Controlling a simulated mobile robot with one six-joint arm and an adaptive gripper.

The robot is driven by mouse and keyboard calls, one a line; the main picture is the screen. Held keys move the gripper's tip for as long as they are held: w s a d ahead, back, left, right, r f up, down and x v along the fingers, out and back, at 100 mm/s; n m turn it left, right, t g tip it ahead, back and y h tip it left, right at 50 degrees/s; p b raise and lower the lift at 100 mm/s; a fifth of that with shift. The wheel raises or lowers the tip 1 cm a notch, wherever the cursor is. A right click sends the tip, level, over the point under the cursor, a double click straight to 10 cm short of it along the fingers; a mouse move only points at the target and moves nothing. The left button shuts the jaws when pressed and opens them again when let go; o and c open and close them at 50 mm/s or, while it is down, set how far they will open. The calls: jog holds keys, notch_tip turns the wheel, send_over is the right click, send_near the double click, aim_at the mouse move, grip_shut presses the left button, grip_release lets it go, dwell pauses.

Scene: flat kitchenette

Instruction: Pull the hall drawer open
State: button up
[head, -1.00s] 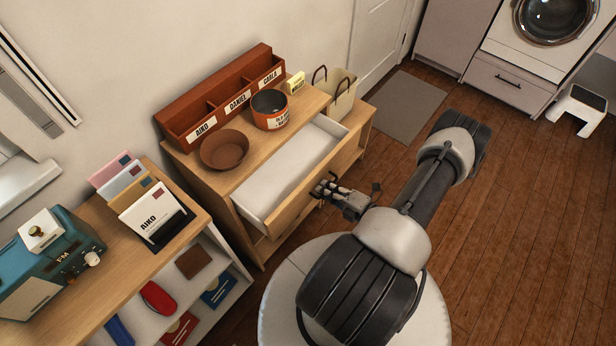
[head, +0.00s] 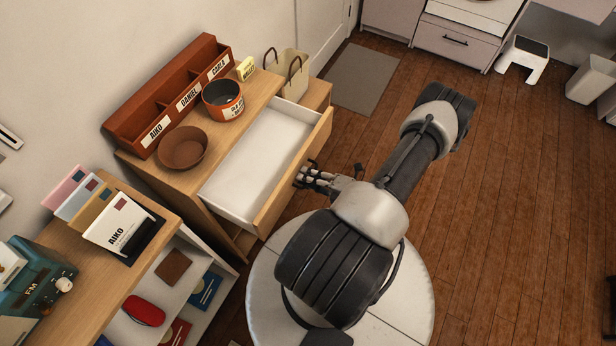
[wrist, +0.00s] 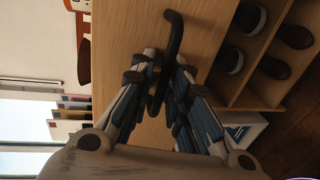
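The hall drawer (head: 258,160) is the white-lined drawer in the wooden hall cabinet. It stands well out from the cabinet and looks empty. In the head view my gripper (head: 304,175) is at the middle of its wooden front (head: 292,184). In the wrist view the dark bar handle (wrist: 173,35) runs between the fingers of my gripper (wrist: 162,72), which is closed around it. The fingers hide part of the handle.
On the cabinet top are a brown bowl (head: 183,148), an orange-red pot (head: 223,100) and a labelled letter rack (head: 170,95). A shelf unit (head: 125,275) stands at the left.

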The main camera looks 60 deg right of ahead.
jog(key=v, duration=1.2)
dwell(0.5)
